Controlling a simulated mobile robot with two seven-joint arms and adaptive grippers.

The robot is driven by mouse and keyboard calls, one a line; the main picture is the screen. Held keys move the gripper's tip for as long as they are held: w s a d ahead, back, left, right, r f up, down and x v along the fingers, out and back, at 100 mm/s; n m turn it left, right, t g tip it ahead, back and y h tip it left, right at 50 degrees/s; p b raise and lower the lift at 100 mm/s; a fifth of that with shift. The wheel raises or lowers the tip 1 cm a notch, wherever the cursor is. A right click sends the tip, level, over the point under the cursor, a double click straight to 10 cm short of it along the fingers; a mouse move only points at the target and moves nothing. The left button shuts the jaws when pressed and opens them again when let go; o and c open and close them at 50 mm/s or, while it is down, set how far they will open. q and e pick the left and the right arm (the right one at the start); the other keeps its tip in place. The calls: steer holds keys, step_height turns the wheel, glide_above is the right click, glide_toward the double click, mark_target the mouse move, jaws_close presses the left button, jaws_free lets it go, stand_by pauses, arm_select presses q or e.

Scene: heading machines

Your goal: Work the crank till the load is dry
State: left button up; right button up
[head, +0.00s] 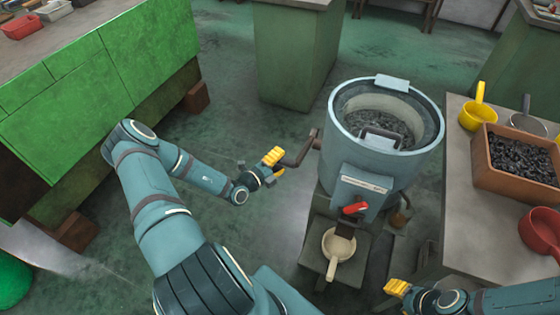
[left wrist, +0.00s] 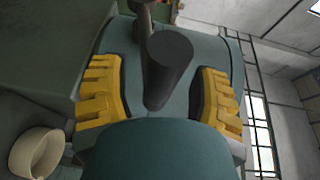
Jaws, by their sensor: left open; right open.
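The spin machine is a blue-grey open drum (head: 375,170) with dark pieces (head: 375,125) inside, standing right of centre in the head view. Its crank (head: 303,148) sticks out from the drum's left side. In the left wrist view the dark crank handle (left wrist: 168,68) stands between the two yellow fingers of my left gripper (left wrist: 160,98). Gaps show on both sides of the handle. My left gripper (head: 275,164) is open at the crank's end in the head view. My right gripper (head: 398,287) is open and empty at the lower right, apart from the machine.
A red lever (head: 355,208) is on the drum's front, above a cream pan (head: 338,243). The right table (head: 458,220) holds a brown box (head: 527,188) of dark pieces, a yellow scoop (head: 478,114) and a red pan (head: 540,232). A green bench (head: 75,90) stands left.

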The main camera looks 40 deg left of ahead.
arm_select(q)
jaws_close()
steer(key=shift+r, duration=0.1)
arm_select(e)
steer(key=shift+r, duration=0.15)
